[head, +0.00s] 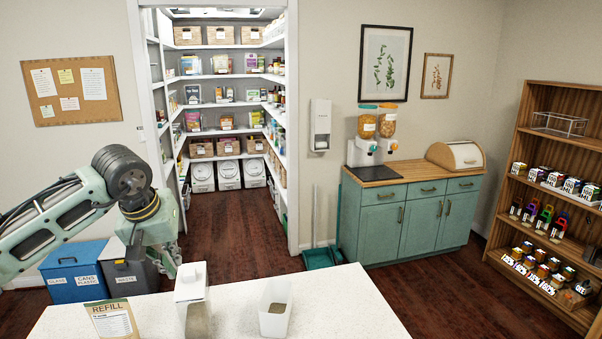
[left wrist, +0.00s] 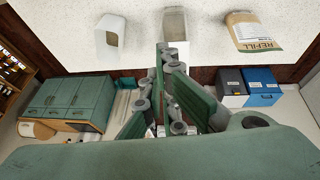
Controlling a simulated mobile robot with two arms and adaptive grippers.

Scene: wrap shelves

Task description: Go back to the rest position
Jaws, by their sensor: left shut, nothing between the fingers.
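My left gripper (head: 170,268) hangs at the far side of the white counter (head: 345,305), fingers pointing down, close to the clear canister. In the left wrist view the fingers (left wrist: 162,50) are together with nothing between them. The clear canister (head: 194,300) stands upright with a light top and brownish contents low inside; it also shows in the left wrist view (left wrist: 175,24). A white open scoop-like container (head: 276,310) stands to its right with some brownish contents visible. A paper REFILL bag (head: 113,319) is at the counter's left. My right gripper is out of view.
Blue (head: 76,272) and grey (head: 128,270) bins stand on the floor behind the arm. A teal cabinet (head: 410,220) with dispensers (head: 375,132) is at the back. A wooden shelf (head: 560,180) stands at right. The counter's right part is clear.

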